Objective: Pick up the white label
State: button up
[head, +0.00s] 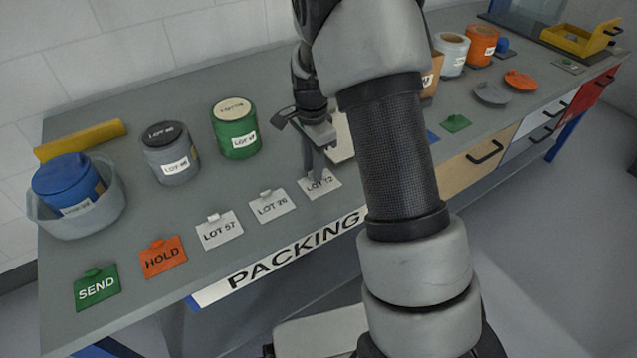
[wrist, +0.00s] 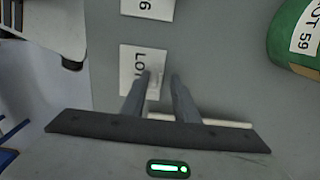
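Three white labels with clips lie in a row on the grey bench: LOT 57 (head: 219,231), LOT 76 (head: 272,206) and LOT 72 (head: 321,186). My gripper (head: 314,168) points down at the LOT 72 label, with its fingertips at the label's back edge near the clip. In the wrist view, my gripper's two fingers (wrist: 160,78) are apart, with a gap between them. The LOT 72 label (wrist: 136,62) lies under them, its text partly covered by a finger. I cannot tell whether either finger touches the clip.
An orange HOLD tag (head: 162,257) and a green SEND tag (head: 97,289) lie at the left. Behind stand a green can (head: 235,130), a grey can (head: 170,153) and a blue-lidded can (head: 67,185) in a tub. My arm hides the bench's middle.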

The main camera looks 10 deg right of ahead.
jog(key=shift+r, duration=0.1)
grip_shut()
